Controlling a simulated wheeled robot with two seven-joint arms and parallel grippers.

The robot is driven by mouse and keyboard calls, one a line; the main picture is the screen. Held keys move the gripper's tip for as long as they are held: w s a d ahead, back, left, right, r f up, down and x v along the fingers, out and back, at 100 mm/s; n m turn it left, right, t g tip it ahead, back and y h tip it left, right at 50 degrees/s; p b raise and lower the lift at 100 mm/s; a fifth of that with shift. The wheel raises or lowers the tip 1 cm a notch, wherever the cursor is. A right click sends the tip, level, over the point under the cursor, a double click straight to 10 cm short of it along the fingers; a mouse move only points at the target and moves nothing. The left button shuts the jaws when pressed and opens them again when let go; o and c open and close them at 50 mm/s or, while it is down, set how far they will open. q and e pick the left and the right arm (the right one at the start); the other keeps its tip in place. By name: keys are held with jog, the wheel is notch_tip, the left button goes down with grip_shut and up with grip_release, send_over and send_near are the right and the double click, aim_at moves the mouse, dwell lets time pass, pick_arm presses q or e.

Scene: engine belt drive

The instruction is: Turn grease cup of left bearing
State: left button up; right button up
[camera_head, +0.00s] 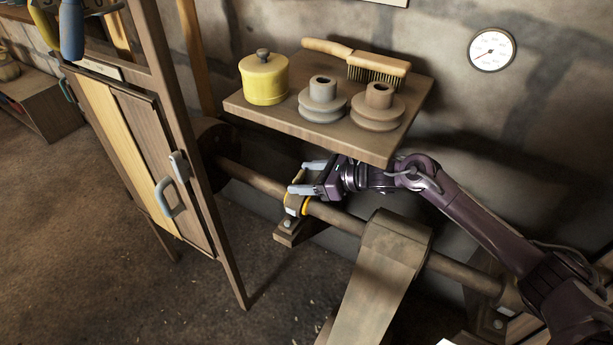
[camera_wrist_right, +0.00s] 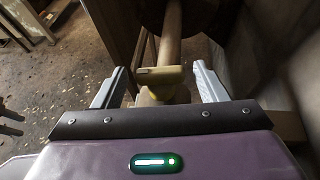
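The left bearing (camera_head: 293,226) carries the shaft on a dark block, with yellow parts showing at its housing. Its grease cup (camera_wrist_right: 160,78) shows in the right wrist view as a dull yellow body with a flat bar across its top. My right gripper (camera_head: 297,179) is at this bearing, reaching in from the right. Its two grey fingers are spread, one on each side of the cup, with visible gaps in the wrist view (camera_wrist_right: 159,70). In the head view the fingers partly hide the cup. My left gripper is not in view.
A wooden shelf (camera_head: 245,107) above the shaft holds a yellow tin (camera_head: 264,79), two pulleys (camera_head: 322,101) (camera_head: 378,107) and a brush (camera_head: 358,58). A wooden cabinet (camera_head: 130,150) stands left. The shaft (camera_head: 257,182) passes a belt-covered pulley (camera_head: 392,243) to the right.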

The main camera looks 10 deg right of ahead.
jog(key=c, duration=0.8)
